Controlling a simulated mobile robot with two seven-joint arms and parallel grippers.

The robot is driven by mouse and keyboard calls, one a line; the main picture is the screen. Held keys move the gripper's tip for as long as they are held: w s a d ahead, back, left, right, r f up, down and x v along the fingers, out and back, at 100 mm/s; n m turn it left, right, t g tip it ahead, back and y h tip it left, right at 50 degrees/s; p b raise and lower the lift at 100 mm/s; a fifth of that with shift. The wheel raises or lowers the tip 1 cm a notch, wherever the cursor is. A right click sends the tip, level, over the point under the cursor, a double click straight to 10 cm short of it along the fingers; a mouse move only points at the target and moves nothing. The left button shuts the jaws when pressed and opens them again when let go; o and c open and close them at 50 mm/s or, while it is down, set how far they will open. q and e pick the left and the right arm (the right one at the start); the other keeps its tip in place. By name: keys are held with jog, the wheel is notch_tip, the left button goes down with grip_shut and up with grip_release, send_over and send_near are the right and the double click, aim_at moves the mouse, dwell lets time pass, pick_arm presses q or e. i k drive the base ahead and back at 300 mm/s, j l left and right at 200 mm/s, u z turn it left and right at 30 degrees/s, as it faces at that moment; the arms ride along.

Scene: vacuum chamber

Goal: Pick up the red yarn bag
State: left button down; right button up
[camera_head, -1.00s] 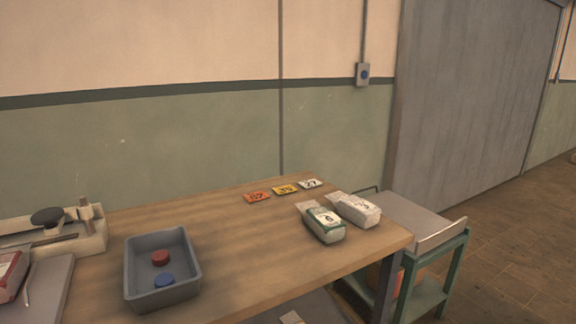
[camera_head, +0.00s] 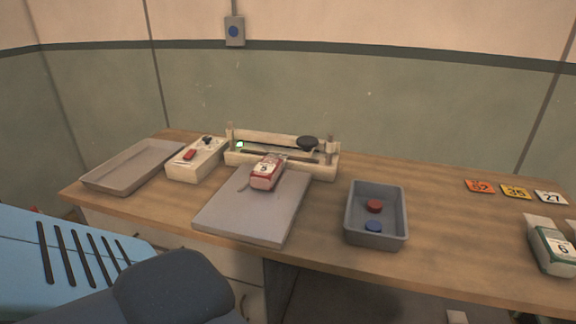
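The red yarn bag (camera_head: 267,173) is a small red and white package with a numbered white label. It lies on a flat grey plate (camera_head: 245,213) on the wooden table, near the plate's back edge and in front of a cream sealer-like device. Neither of my grippers shows in the head view. A blue and dark grey part at the lower left looks like my own body.
The cream device (camera_head: 325,172) stands behind the plate. A grey bin (camera_head: 404,222) holds a red and a blue disc. An empty tray (camera_head: 131,166) and control box (camera_head: 197,159) stand left. A green-white bag (camera_head: 551,247) and number cards (camera_head: 514,192) lie right.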

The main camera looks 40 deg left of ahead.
aim_at(264, 176)
jog(key=u, duration=1.6)
